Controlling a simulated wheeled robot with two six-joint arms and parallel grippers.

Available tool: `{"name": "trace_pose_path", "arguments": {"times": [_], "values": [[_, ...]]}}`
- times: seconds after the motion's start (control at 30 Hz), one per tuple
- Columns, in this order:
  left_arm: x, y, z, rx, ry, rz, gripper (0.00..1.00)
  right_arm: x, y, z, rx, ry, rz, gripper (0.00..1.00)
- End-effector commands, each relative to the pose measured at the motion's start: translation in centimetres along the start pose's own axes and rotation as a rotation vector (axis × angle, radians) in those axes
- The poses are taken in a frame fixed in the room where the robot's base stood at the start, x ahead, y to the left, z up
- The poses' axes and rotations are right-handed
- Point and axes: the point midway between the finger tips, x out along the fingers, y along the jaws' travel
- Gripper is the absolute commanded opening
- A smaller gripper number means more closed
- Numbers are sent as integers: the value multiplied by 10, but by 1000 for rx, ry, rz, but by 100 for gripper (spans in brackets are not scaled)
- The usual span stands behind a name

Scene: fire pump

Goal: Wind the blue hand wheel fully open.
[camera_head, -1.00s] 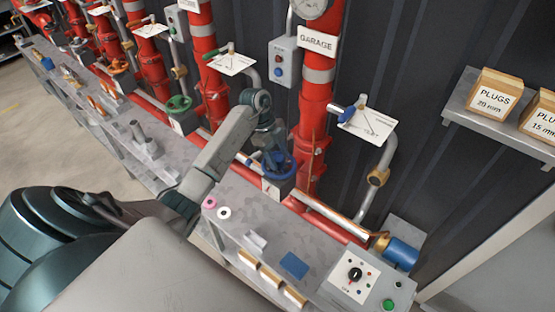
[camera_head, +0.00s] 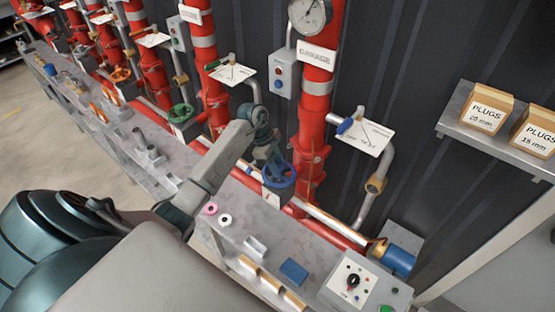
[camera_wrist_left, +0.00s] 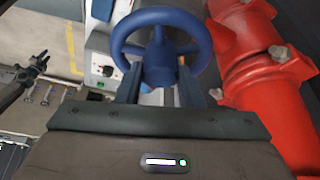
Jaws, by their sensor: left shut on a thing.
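The blue hand wheel (camera_head: 281,174) sits on a small box with a white label, beside the red pipe under the GARAGE sign. It fills the upper middle of the left wrist view (camera_wrist_left: 161,17), its rim, spokes and hub showing. My left gripper (camera_head: 271,157) reaches it from above and behind in the head view. In the left wrist view its two dark fingers (camera_wrist_left: 160,92) are at the near side of the wheel, shut on it; the exact contact is partly hidden. A dark jointed shape at the left of that view looks like my right gripper (camera_wrist_left: 36,68); its jaws are too small to read.
The red pipe (camera_head: 316,110) stands close beside the wheel. A blue-handled valve (camera_head: 348,125) with a white card is to the right. The grey bench (camera_head: 255,210) carries pink and white rings, a blue block (camera_head: 294,271) and a control box (camera_head: 352,283). A green wheel (camera_head: 181,113) is further left.

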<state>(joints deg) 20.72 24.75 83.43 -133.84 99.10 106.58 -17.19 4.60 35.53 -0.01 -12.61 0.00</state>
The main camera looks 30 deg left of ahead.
Motion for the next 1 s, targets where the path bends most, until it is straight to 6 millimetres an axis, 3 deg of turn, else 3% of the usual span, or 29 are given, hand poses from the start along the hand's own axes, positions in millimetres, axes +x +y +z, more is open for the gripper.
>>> {"name": "trace_pose_path", "arguments": {"times": [0.07, 0.33, 0.67, 0.7, 0.73, 0.77, 1.0], "values": [[-4, 2, -2, -86, -1, -34, 0, -14, 0, -1, 1, 0, -1, 36], [1, 3, 0, -366, 0, -151, 0, -8, -2, -1, 1, 0, -3, 36], [1, 3, 0, -417, 0, -172, 0, -8, -2, -1, 1, 0, -2, 36], [1, 3, 0, -417, 0, -172, 40, -8, -2, -1, 1, 0, -2, 36], [1, 3, 0, -417, 0, -172, 46, -8, -2, -1, 1, 0, -2, 36], [1, 3, 0, -417, 0, -172, 50, -8, -2, -1, 1, 0, -2, 36], [1, 2, 0, -415, 0, -171, 50, -8, 0, -1, 0, 0, -1, 36]]}}
